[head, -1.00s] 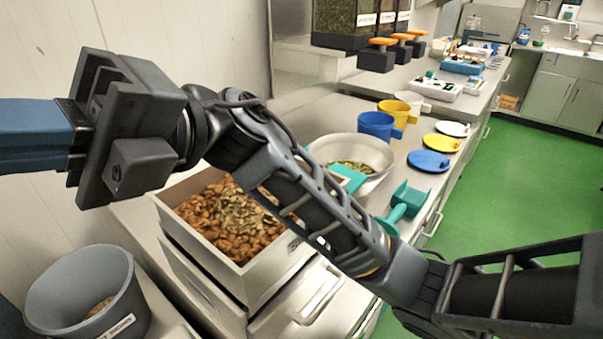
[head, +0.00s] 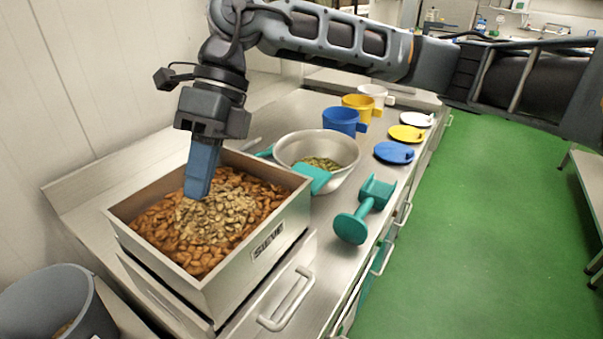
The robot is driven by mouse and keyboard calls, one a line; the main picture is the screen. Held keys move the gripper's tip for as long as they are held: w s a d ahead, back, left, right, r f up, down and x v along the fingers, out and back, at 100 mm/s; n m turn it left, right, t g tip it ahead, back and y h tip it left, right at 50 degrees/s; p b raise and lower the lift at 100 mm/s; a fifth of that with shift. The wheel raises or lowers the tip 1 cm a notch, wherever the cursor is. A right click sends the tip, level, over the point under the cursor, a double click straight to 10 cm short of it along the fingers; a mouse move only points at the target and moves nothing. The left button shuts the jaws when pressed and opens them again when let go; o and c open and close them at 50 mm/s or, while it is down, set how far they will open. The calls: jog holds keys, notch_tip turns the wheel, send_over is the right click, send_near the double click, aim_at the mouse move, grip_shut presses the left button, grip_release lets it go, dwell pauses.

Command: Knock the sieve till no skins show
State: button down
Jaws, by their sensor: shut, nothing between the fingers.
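The sieve (head: 268,255) is a grey square box with a "SIEVE" label on its front right wall. My gripper (head: 197,190) points down inside the sieve's opening, at the back left edge of the skins. Its blue fingers are shut with nothing between them. Whether the tips touch the heap I cannot tell.
A teal mallet-like tool (head: 364,208) lies right of the sieve. Behind stand a metal bowl (head: 345,148) with green contents and a teal scoop (head: 312,178), and coloured mugs (head: 341,121). A grey bin (head: 42,300) is front left. A drawer handle (head: 290,300) juts out below.

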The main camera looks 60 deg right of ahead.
jog(key=d+m+h, duration=0.2)
jog(key=d+h, duration=0.2)
jog(key=d, duration=0.8)
jog(key=h, duration=0.3)
send_near(302, 174)
jog(key=shift+d+r+m, duration=0.15)
jog(key=shift+r+m, duration=0.1)
jog(key=shift+m, duration=0.15)
jog(key=shift+s+f+b, duration=0.15)
jog(key=shift+f+b, duration=0.45)
jog(key=shift+f, duration=1.15)
jog(key=shift+s+f+b, duration=0.2)
jog(key=shift+f+b, duration=0.4)
jog(key=shift+f, duration=1.15)
